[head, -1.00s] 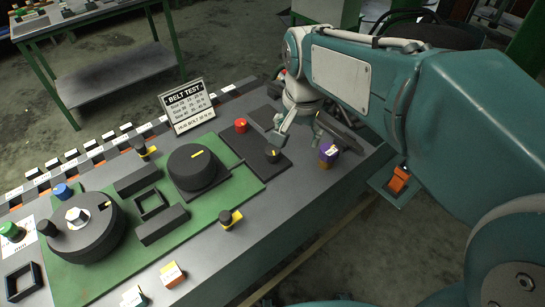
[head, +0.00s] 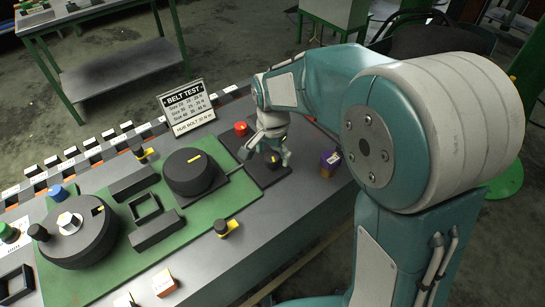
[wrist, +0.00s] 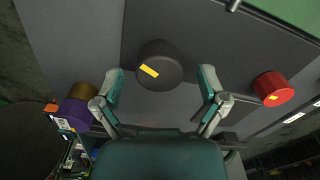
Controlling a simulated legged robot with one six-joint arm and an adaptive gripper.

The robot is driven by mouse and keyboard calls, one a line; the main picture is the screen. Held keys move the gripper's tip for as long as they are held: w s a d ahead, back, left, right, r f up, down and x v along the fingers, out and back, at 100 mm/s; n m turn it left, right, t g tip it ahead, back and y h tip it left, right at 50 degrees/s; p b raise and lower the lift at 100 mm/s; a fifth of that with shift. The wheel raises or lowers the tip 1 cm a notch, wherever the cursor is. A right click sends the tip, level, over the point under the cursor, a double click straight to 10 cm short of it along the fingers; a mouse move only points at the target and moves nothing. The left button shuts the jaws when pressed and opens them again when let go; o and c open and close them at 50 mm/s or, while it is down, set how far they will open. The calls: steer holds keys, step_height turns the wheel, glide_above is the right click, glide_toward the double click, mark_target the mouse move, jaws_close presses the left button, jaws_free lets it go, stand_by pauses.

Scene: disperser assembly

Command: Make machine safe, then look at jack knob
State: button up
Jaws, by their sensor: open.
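A black knob (head: 273,163) with a yellow mark sits on a dark plate at the right part of the bench. In the wrist view the same knob (wrist: 160,66) lies between the spread fingertips of my gripper (wrist: 163,78). My gripper (head: 268,148) is open, above the knob, and partly hides it in the head view; contact cannot be told. A red button (head: 241,128) stands on the plate, and right of the knob in the wrist view (wrist: 273,88). I cannot tell which knob is the jack knob.
A large black dial (head: 190,172), a disc with a hex bolt (head: 77,230) and a small yellow-marked knob (head: 228,226) are on the left and front. A sign (head: 187,106) stands behind.

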steer(key=shift+a+f, duration=0.1)
steer(key=shift+f, duration=0.65)
steer(key=c, duration=1.1)
steer(key=shift+c, duration=0.2)
steer(key=shift+n, duration=0.3)
